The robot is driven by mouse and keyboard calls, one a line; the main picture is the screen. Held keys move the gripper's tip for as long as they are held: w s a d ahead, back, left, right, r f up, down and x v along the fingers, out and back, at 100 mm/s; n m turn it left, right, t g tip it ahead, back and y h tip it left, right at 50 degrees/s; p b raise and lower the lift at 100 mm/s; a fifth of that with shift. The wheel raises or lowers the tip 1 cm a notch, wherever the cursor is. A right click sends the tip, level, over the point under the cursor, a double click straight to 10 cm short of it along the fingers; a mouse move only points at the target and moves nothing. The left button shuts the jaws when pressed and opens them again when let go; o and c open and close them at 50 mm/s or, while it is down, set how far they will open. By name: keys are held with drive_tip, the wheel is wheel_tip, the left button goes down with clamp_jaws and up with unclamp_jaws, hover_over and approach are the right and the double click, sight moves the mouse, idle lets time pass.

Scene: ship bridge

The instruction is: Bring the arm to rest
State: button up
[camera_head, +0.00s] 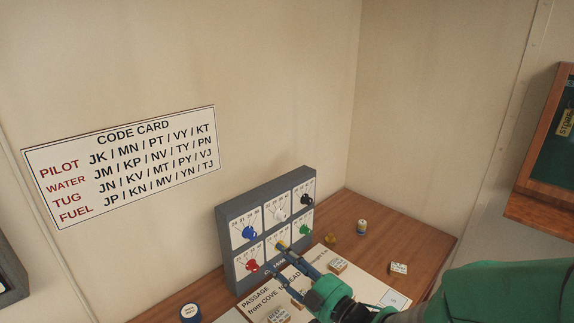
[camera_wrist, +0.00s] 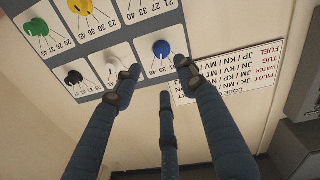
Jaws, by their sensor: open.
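My gripper (camera_head: 285,270) is in front of the grey dial panel (camera_head: 226,232) on the wooden desk. In the wrist view its dark blue fingers (camera_wrist: 160,80) are spread apart with nothing between them. Their tips reach toward the panel near the white knob (camera_wrist: 114,67) and the blue knob (camera_wrist: 161,48); whether they touch it I cannot tell. My green arm comes in from the lower right in the head view and covers part of the desk.
The panel also carries red (camera_head: 252,265), green (camera_head: 304,230) and black (camera_head: 306,200) knobs. A code card (camera_head: 125,165) hangs on the wall.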

drive_tip(key=d+r+m+g+h, duration=0.1)
drive_tip(key=d+r+m+h, duration=0.25)
drive_tip(key=d+h, duration=0.4)
drive_tip(key=d+r+m+h, duration=0.3)
drive_tip(key=d+m+h, duration=0.15)
drive_tip(key=d, duration=0.65)
drive_tip(key=s+d+r+m+g, duration=0.1)
drive_tip(key=s+m+g, duration=0.1)
drive_tip(key=s, duration=1)
drive_tip(key=s+d+r+m+g, duration=0.1)
drive_tip(key=s+d+m+g, duration=0.1)
drive_tip(key=s, duration=1)
drive_tip(key=m+g, duration=0.1)
drive_tip(key=g, duration=0.1)
drive_tip(key=shift+s+d+m+g, duration=0.3)
drive_tip(key=shift+s+g, duration=0.05)
drive_tip(key=shift+g, duration=0.05)
